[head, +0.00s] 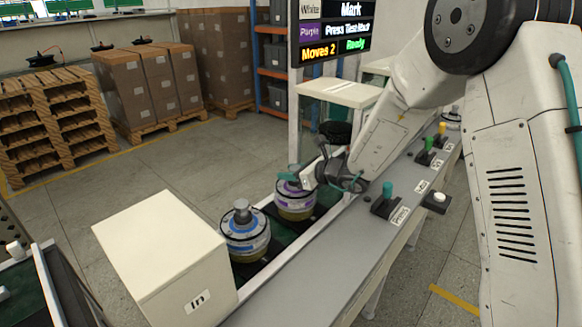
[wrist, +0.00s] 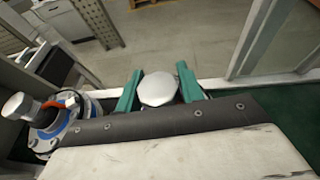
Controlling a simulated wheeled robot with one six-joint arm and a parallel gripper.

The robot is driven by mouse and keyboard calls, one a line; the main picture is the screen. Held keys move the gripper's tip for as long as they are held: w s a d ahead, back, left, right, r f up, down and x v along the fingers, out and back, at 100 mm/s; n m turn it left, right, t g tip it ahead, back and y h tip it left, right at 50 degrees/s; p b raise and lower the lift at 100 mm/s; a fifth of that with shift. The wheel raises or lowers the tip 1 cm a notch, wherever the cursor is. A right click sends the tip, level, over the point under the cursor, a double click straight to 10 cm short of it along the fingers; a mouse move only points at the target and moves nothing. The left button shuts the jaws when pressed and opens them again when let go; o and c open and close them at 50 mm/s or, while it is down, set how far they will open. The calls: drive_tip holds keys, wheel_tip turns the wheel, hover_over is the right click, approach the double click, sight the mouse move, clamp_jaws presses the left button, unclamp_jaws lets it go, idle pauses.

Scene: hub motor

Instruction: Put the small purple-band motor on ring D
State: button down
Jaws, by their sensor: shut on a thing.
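A motor with a purple band (head: 295,200) stands upright on the dark green conveyor, right of the white box marked In. My gripper (head: 290,177) is directly above it, with teal fingers around its top. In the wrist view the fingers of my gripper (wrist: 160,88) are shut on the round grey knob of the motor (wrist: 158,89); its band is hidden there. I cannot tell whether the motor is lifted off the belt. I cannot make out ring D in either view.
A blue-band motor (head: 245,238) stands close by on the left; it also shows in the wrist view (wrist: 62,125). The white In box (head: 165,255) is beside it. A grey ledge (head: 330,255) with a teal-topped lever (head: 386,200) runs along the front. A lit sign (head: 335,30) hangs behind.

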drive_tip(key=c, duration=0.9)
unclamp_jaws()
